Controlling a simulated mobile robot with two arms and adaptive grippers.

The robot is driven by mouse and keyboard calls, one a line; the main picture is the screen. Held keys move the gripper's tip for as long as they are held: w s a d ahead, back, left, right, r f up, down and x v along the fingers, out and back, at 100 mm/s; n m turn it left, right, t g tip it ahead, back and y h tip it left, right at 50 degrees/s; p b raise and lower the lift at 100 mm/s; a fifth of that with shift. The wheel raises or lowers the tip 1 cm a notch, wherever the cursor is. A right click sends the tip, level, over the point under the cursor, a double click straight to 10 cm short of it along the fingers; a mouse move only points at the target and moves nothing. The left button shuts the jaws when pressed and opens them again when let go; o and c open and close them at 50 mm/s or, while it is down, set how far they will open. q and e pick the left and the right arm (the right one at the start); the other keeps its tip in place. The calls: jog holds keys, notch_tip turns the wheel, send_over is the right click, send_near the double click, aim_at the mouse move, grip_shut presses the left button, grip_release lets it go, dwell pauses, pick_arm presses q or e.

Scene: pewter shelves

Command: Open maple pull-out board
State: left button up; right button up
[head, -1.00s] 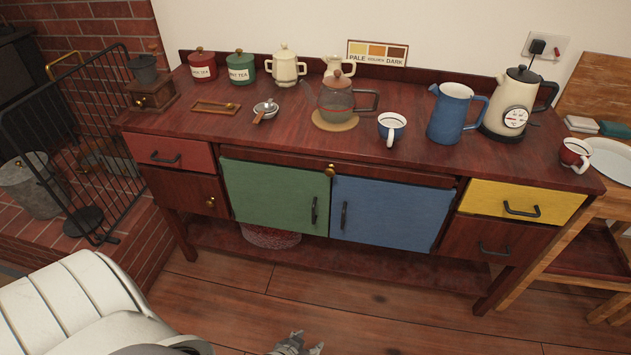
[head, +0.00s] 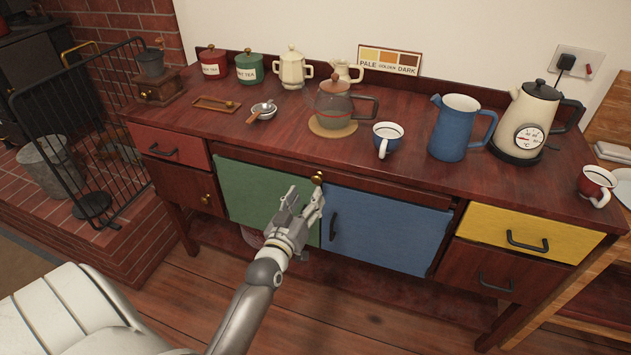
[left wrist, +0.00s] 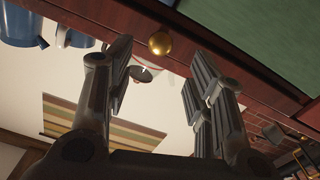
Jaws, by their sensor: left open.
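The pull-out board's front (head: 270,160) is a narrow dark reddish strip under the worktop, above the green and blue doors. It looks flush and closed. Its round brass knob (head: 318,178) sits near the middle. My left gripper (head: 304,196) is open and empty, just in front of and below the knob, its fingers pointing up toward it. In the left wrist view the knob (left wrist: 159,43) shows beyond the open fingertips, roughly between them and apart from them. My right gripper is not in view.
Below are a green door (head: 245,190) and a blue door (head: 385,228) with dark handles. The floor in front is clear.

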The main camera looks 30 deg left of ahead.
aim_at(315, 181)
pick_arm(q)
jog(key=x, duration=0.7)
jog(key=shift+w, duration=0.25)
jog(key=shift+c, duration=0.5)
grip_shut()
